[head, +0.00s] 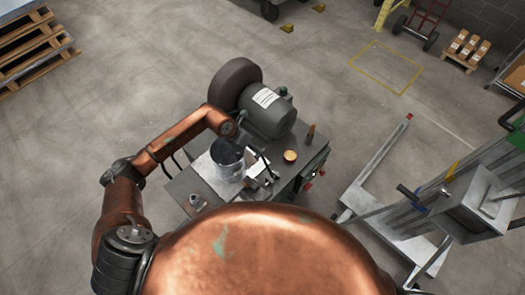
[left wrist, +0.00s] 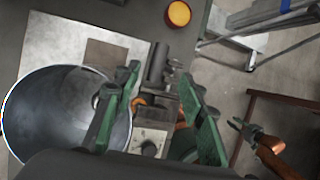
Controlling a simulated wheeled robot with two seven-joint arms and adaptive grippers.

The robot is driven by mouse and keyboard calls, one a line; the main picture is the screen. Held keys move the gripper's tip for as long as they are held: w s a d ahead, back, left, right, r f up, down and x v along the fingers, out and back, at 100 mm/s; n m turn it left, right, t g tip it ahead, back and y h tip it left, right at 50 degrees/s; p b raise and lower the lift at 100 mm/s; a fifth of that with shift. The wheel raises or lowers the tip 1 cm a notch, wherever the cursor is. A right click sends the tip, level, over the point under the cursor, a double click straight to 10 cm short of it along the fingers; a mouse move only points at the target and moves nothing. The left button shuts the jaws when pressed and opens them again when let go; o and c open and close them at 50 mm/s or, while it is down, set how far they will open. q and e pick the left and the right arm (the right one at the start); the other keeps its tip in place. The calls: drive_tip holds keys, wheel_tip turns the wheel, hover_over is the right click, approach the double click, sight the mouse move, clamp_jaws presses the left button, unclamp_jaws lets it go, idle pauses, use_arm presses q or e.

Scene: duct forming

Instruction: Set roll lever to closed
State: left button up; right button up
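My left gripper (left wrist: 158,84) has its green fingers spread wide in the left wrist view, with nothing clamped between them. Between and beyond the fingers is a grey mechanism (left wrist: 157,68) with a dark cylinder. I cannot tell which part is the roll lever or how it is set. A light box with a dark knob (left wrist: 149,147) lies lower down. My right gripper (left wrist: 240,126) shows small at right in the left wrist view, away from the bench; its opening is unclear.
A shiny metal cylinder (head: 228,158) stands on the bench beside my left gripper. An orange-topped round item (head: 290,156) stands at right. A grey lift frame (head: 395,200) is right of the bench.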

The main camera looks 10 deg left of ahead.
use_arm(q)
drive_tip(key=shift+w+d+f, duration=0.1)
drive_tip(key=shift+w+f, duration=0.05)
drive_tip(key=shift+f, duration=0.25)
drive_tip(key=shift+w+d+f, duration=0.15)
drive_tip(key=shift+f, duration=0.15)
drive_tip(key=p, duration=0.2)
hover_over(267, 166)
drive_tip(key=w+a, duration=0.3)
wheel_tip(267, 166, down, 6)
drive_tip(key=shift+s, duration=0.1)
drive_tip(key=shift+c, duration=0.2)
clamp_jaws()
